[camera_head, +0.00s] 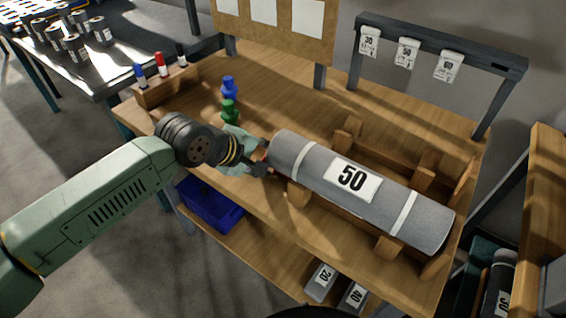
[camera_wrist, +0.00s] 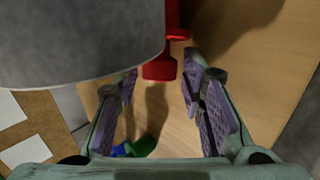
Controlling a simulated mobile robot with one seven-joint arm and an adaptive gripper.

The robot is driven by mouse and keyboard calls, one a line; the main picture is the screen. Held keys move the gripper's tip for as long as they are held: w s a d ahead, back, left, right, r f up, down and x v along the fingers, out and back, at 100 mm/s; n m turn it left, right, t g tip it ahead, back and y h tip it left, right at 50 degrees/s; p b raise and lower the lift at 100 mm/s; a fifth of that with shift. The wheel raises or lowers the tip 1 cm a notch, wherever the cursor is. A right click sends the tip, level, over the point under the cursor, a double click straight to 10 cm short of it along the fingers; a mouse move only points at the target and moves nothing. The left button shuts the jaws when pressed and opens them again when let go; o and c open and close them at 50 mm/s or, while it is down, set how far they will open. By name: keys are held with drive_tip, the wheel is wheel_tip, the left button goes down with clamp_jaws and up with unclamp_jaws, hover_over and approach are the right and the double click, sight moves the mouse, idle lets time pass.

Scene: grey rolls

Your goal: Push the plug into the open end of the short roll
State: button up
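A long grey roll (camera_head: 318,168) with two white bands and a label "50" lies in a wooden cradle on the bench. My gripper (camera_head: 263,157) is at its left end. In the wrist view the roll (camera_wrist: 80,40) fills the upper left. A red plug (camera_wrist: 159,69) shows beside the roll's edge, between and beyond my fingertips. My fingers are spread, with a gap on each side of the plug. In the head view only a sliver of red shows at the roll's end. I cannot tell how far the plug sits in the roll; its opening is hidden.
A blue plug (camera_head: 229,88) and a green plug (camera_head: 230,112) stand on the bench behind my gripper. A wooden block with markers (camera_head: 165,84) is at the back left. Rolls labelled "20" (camera_head: 321,280) and "40" (camera_head: 353,296) lie on the lower shelf beside a blue bin (camera_head: 210,207).

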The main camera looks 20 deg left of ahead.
clamp_jaws()
